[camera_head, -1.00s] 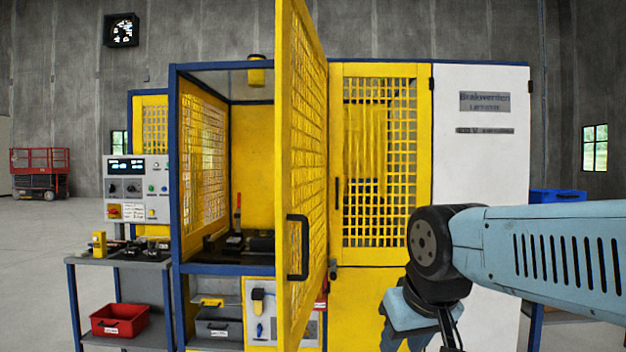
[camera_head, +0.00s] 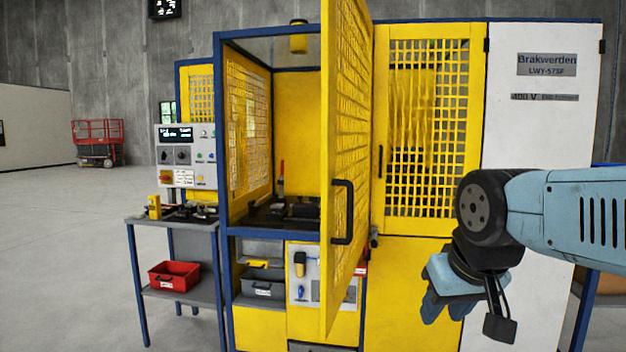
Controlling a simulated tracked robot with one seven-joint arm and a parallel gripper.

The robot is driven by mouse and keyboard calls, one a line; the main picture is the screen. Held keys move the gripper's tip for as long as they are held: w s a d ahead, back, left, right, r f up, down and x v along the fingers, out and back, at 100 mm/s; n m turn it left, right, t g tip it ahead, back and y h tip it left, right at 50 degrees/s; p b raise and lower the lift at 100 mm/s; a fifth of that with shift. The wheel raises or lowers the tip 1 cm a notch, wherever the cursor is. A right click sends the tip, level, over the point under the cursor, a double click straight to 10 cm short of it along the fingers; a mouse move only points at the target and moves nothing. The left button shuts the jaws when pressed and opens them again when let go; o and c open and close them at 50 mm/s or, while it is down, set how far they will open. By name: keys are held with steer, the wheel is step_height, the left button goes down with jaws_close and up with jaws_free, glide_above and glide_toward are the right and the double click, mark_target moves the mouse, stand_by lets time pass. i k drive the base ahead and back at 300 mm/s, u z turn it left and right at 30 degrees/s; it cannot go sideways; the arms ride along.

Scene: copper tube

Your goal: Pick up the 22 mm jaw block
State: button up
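My arm reaches in from the right, and its end, my gripper (camera_head: 449,293), hangs low in front of the yellow cabinet. Its fingers are too small and turned away to tell whether they are open. Small dark parts (camera_head: 198,212) and a yellow piece (camera_head: 154,207) lie on the side table (camera_head: 136,220) at left. I cannot tell which part, if any, is the 22 mm jaw block. My gripper is well to the right of this table and apart from it.
The machine's yellow mesh door (camera_head: 350,130) stands open toward me, between the table and my arm. A red bin (camera_head: 174,276) sits on the table's lower shelf. A control panel (camera_head: 186,157) stands behind the table.

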mark_target(279, 209)
steer(key=u, duration=0.25)
steer(key=i, duration=0.1)
steer(key=u, duration=1.6)
steer(key=i, duration=4.4)
steer(key=z, duration=0.05)
